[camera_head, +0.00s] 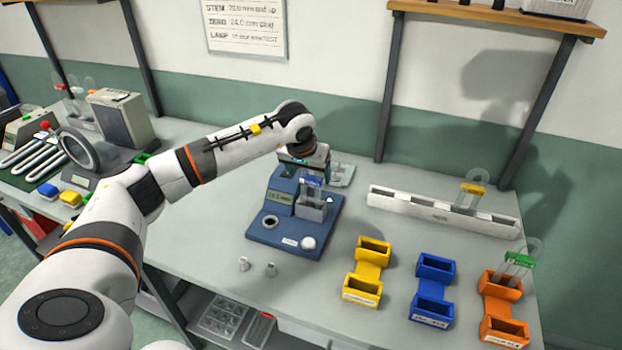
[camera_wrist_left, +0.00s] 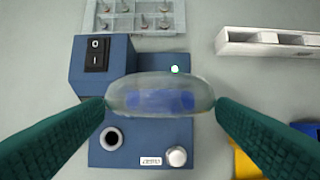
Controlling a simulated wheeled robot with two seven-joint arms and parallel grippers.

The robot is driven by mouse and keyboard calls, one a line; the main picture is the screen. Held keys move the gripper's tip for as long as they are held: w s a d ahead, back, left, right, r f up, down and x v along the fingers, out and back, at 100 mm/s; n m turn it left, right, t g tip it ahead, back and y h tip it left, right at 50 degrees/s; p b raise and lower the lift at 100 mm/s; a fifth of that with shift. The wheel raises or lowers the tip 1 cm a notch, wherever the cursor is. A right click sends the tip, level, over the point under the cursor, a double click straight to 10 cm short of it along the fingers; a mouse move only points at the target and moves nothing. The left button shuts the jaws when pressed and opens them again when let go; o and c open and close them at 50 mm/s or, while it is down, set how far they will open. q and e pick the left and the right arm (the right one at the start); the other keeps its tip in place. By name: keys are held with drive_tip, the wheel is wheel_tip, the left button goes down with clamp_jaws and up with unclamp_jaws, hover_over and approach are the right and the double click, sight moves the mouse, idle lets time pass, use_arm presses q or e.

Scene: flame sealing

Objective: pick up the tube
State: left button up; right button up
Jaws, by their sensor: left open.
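A clear glass tube with a blue band (camera_head: 312,181) stands upright in the grey holder of the blue device (camera_head: 262,229). In the left wrist view the tube (camera_wrist_left: 160,94) is seen from above, with the blue band showing through the glass. My left gripper (camera_head: 304,160) is above the device at the tube's top. Its two green fingers (camera_wrist_left: 160,104) are open, one at each end of the tube; I cannot tell whether they touch it. My right gripper is not in view.
A white rack (camera_head: 440,214) at right holds a yellow-banded tube (camera_head: 470,190). Yellow (camera_head: 366,270), blue (camera_head: 433,290) and orange (camera_head: 503,307) holders stand at front right; a green-banded tube (camera_head: 519,260) is in the orange one. Two small caps (camera_head: 257,266) lie before the device.

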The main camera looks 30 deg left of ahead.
use_arm(q)
drive_tip(key=shift+x, duration=1.05)
drive_tip(key=shift+r, duration=0.1)
drive_tip(key=c, duration=1.1)
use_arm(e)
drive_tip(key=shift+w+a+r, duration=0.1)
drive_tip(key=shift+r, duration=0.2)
